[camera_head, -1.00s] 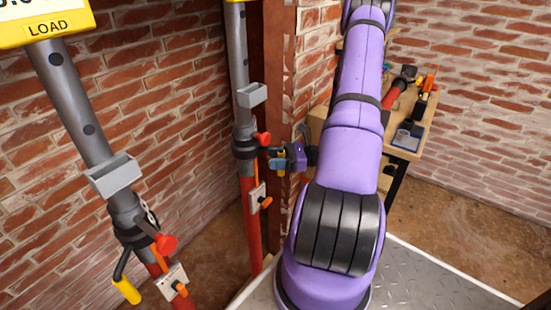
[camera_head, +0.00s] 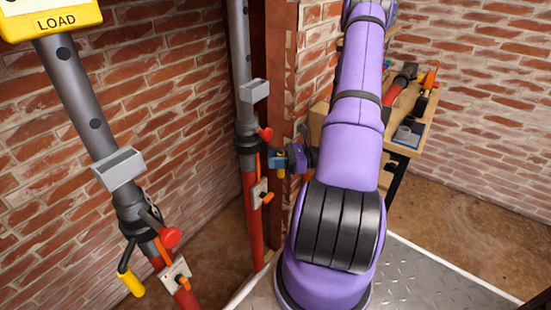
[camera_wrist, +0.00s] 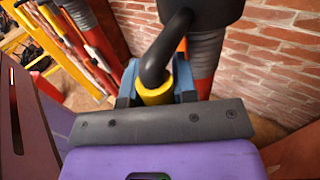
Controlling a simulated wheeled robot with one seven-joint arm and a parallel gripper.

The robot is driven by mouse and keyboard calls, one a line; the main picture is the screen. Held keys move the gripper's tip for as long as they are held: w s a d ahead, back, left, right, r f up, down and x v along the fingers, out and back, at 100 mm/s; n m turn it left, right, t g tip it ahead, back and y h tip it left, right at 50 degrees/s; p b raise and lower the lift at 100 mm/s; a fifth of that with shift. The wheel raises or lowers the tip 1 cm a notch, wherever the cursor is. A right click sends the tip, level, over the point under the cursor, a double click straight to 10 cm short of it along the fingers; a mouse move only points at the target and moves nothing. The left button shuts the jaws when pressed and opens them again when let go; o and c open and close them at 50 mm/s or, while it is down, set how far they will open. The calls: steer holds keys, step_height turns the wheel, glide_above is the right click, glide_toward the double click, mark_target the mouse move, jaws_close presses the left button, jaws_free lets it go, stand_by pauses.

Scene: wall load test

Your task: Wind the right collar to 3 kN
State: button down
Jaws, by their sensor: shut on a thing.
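The right prop (camera_head: 249,205) has a red lower tube and a grey upper tube, and its dark right collar (camera_head: 246,141) sits where they meet. In the wrist view the black collar (camera_wrist: 202,8) is cut off at the top, with a curved black crank coming down to a yellow handle (camera_wrist: 154,88). My gripper (camera_head: 280,162) is beside the collar. Its blue jaws (camera_wrist: 185,85) are shut around the yellow handle. A red lever knob (camera_head: 265,134) is at the collar. The LOAD display (camera_head: 52,18) on the left prop is cut off, so its reading is hidden.
The left prop (camera_head: 82,100) has its own collar (camera_head: 135,215) with a yellow handle (camera_head: 131,284) hanging free. A brown post (camera_head: 283,60) stands just behind the right prop. A wooden bench (camera_head: 408,145) with tools is at the right. Brick walls enclose the place.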

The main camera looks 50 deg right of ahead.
steer(key=c, duration=0.9)
jaws_free()
steer(key=v, duration=1)
steer(key=shift+s+d, duration=0.2)
steer(key=shift+d, duration=0.1)
